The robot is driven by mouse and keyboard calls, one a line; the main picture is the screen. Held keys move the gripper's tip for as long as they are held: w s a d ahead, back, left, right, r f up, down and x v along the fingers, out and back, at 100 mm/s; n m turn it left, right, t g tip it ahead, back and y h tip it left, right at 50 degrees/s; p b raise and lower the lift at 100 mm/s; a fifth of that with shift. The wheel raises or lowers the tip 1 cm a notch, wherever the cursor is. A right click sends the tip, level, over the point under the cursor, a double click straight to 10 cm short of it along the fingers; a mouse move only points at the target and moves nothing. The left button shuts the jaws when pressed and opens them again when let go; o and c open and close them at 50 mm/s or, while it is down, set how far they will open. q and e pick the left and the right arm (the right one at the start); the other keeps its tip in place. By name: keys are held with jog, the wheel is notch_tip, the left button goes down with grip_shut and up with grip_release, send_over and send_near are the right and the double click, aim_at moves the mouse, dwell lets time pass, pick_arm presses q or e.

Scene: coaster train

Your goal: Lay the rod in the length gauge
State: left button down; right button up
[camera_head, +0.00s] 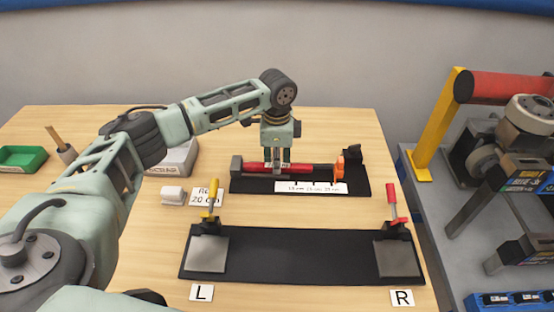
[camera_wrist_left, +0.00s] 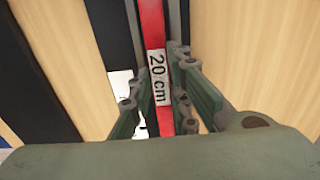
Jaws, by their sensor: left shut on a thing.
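The red rod (camera_head: 293,169) lies lengthwise along the length gauge (camera_head: 236,186), between the grey block (camera_head: 236,164) at its left end and the orange piece (camera_head: 340,166) near its right end. I cannot tell whether it rests fully on the gauge. The left wrist view shows the rod (camera_wrist_left: 151,25) with a white "20 cm" label between the fingers of the gripper (camera_wrist_left: 160,82). The fingers hide part of the rod. My right gripper is out of view.
In front lies a black fixture board (camera_head: 300,255) with a yellow-handled clamp (camera_head: 213,195) at left and a red-handled clamp (camera_head: 392,200) at right. L and R cards lie before it. A white block (camera_head: 172,195), a grey bin and a green tray (camera_head: 22,158) stand left.

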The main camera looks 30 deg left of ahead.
pick_arm(q)
jog(key=shift+f, duration=0.35)
jog(key=c, duration=1.6)
grip_release()
jog(key=shift+s, duration=0.15)
jog(key=shift+c, duration=0.2)
jog(key=shift+f, duration=0.1)
jog(key=shift+r, duration=0.45)
notch_tip(320, 180, up, 13)
jog(key=b, duration=0.2)
jog(key=shift+f+b, duration=0.2)
jog(key=shift+b, duration=0.1)
